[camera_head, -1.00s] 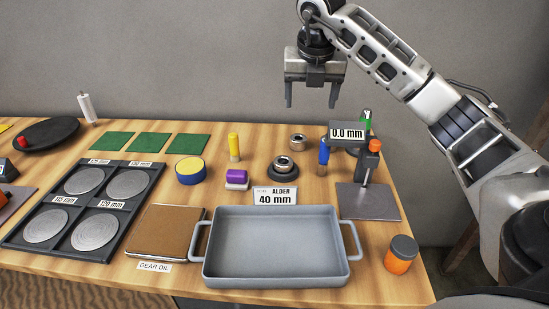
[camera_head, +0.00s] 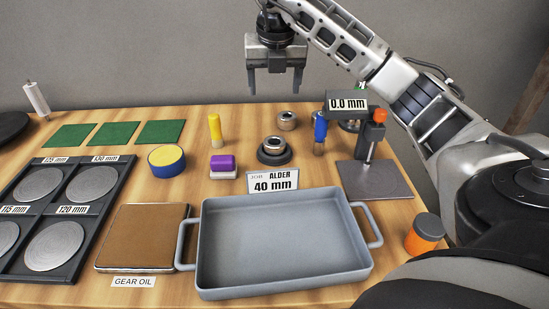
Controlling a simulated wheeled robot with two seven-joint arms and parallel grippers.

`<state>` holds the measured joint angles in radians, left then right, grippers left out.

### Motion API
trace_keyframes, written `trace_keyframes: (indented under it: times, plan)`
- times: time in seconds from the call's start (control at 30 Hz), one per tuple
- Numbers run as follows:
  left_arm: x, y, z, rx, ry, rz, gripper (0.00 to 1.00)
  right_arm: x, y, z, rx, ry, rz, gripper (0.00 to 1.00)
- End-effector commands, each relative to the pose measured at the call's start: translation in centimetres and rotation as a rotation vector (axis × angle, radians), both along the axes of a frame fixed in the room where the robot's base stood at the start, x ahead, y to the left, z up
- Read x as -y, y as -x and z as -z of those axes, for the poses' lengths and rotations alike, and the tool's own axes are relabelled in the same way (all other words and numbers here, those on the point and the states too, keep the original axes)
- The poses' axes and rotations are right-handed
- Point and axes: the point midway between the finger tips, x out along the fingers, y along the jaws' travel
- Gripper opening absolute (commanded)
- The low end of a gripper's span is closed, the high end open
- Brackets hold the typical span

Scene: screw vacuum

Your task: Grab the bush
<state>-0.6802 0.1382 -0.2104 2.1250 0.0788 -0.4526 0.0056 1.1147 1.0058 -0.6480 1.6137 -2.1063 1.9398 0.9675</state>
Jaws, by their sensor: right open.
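No plant shows; the likely bush is a small metal ring (camera_head: 287,120) lying on the wooden table toward the back. A second metal ring sits in a round dark base (camera_head: 274,151) just in front of it. I cannot tell which of the two is meant. My right gripper (camera_head: 274,90) is open and empty, with its fingers pointing down. In the picture it hangs above and slightly left of the loose ring, apart from it. My left gripper is not in view.
A grey tray (camera_head: 282,270) with handles fills the front. A gauge stand (camera_head: 375,180) reading 0.0 mm and a blue-topped tool (camera_head: 320,132) stand right of the rings. A yellow cylinder (camera_head: 215,131) and a purple block (camera_head: 223,163) stand left. A 40 mm sign (camera_head: 272,184) stands in front.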

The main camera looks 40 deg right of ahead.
Motion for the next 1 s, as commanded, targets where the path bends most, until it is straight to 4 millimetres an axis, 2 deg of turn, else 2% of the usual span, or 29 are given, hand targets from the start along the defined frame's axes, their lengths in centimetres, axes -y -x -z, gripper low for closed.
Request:
trace_keyframes:
  times: [0.03, 0.27, 0.63, 1.0]
  plan:
    - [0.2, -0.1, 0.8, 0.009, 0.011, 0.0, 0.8, 0.0, 0.0, 1.5, 0.0, 0.0, 0.0, 0.73]
    - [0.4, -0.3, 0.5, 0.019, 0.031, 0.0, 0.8, 0.2, -0.2, 3.4, -0.003, -0.001, 0.002, 0.73]
    - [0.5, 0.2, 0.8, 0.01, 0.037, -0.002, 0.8, 1.6, -1.9, 10.5, -0.004, -0.001, 0.001, 0.73]
    - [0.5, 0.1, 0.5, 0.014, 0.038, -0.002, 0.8, 2.4, -2.6, 13.8, -0.004, -0.001, 0.001, 0.73]
